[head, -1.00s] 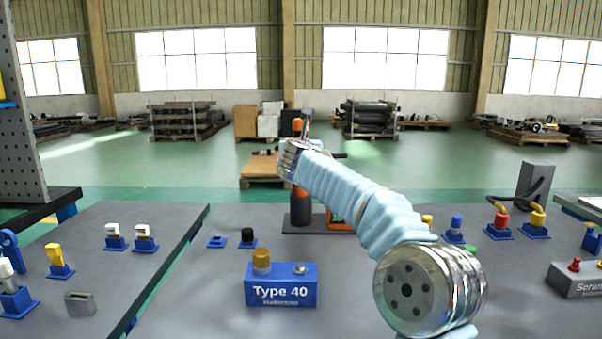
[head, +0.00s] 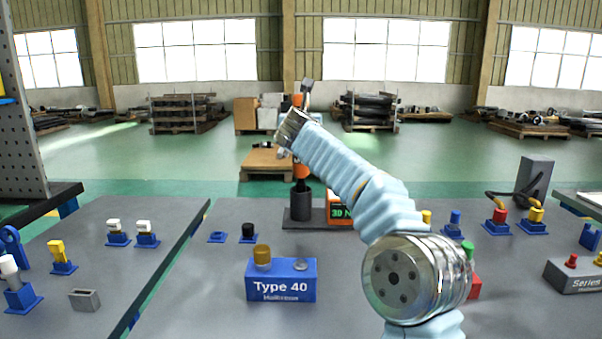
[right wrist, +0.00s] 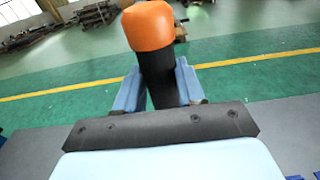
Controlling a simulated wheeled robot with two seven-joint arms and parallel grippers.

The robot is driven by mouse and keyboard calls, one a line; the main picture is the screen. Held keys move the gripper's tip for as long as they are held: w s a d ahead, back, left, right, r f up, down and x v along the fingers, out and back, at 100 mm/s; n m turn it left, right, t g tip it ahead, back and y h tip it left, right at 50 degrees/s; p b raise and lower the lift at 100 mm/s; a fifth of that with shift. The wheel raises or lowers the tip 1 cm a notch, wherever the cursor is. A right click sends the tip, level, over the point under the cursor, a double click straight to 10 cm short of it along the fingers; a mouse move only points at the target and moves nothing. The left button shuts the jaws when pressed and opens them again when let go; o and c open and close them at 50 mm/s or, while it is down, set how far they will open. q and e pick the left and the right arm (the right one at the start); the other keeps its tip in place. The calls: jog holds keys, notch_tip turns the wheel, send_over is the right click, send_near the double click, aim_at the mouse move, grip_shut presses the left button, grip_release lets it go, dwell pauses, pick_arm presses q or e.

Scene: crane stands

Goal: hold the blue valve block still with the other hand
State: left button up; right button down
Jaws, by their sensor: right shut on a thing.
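The blue valve block (head: 281,284), marked "Type 40", sits upright on the grey bench in the head view, with a brass-coloured knob and a silver fitting on top. My right gripper (right wrist: 158,88) is shut on a black and orange tool (right wrist: 150,27), which stands between its jaws in the right wrist view. In the head view that tool, behind my right wrist, shows orange parts and a grey top end above a black cup (head: 301,203). Whether its lower end is clear of the cup cannot be told. My left gripper is not in view, and nothing touches the block.
A green-lettered display box (head: 340,211) stands beside the cup. A black-capped piece (head: 248,232) and an empty blue holder (head: 217,237) stand behind the block. Several coloured fittings and a grey "Series" block (head: 573,279) are at the right.

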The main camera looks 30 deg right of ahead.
jog(key=shift+r, duration=2.1)
dwell(1.1)
